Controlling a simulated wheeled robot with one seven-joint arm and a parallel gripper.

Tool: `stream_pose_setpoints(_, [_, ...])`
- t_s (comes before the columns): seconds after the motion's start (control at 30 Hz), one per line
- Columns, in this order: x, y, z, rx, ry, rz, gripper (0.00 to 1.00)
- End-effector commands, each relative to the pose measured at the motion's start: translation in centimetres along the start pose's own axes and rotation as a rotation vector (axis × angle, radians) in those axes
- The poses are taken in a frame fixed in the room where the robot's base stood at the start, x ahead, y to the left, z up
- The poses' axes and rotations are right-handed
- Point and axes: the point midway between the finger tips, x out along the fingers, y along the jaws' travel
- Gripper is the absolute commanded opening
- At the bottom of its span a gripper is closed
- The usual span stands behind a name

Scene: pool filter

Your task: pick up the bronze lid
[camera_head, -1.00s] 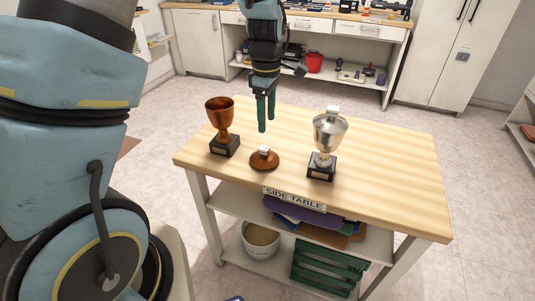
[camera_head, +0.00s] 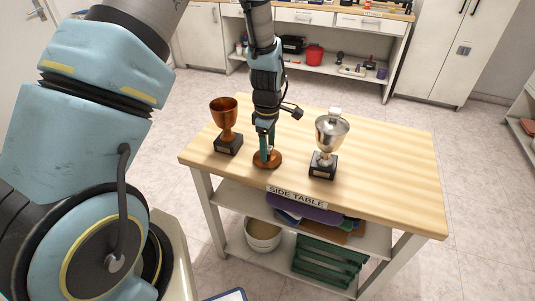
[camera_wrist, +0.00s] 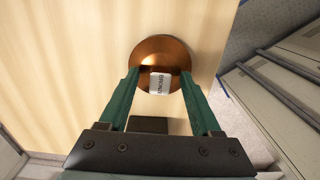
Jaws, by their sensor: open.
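The bronze lid (camera_head: 268,161) is a round coppery disc lying on the side table near its front edge, between two trophy cups. It also shows in the wrist view (camera_wrist: 147,51), with a small pale labelled block (camera_wrist: 160,84) at its knob. My gripper (camera_head: 266,156) is down at the lid. In the wrist view its green fingers (camera_wrist: 160,74) are open, one on each side of the labelled block, with gaps visible between block and fingers. In the head view the fingers partly hide the knob.
A bronze cup (camera_head: 226,118) on a black base stands left of the lid. The wooden side table (camera_head: 395,165) is clear behind and at the right. Its label is on the front edge.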

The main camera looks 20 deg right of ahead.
Motion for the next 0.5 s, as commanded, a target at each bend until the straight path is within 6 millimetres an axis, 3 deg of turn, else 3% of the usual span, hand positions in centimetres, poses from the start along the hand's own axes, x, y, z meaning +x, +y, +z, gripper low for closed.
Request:
stream_pose_setpoints(0.2, [0.12,0.02,0.00,0.000,0.000,0.001,0.65])
stream_pose_setpoints(0.5, [0.09,0.01,0.01,0.000,0.000,0.001,0.32])
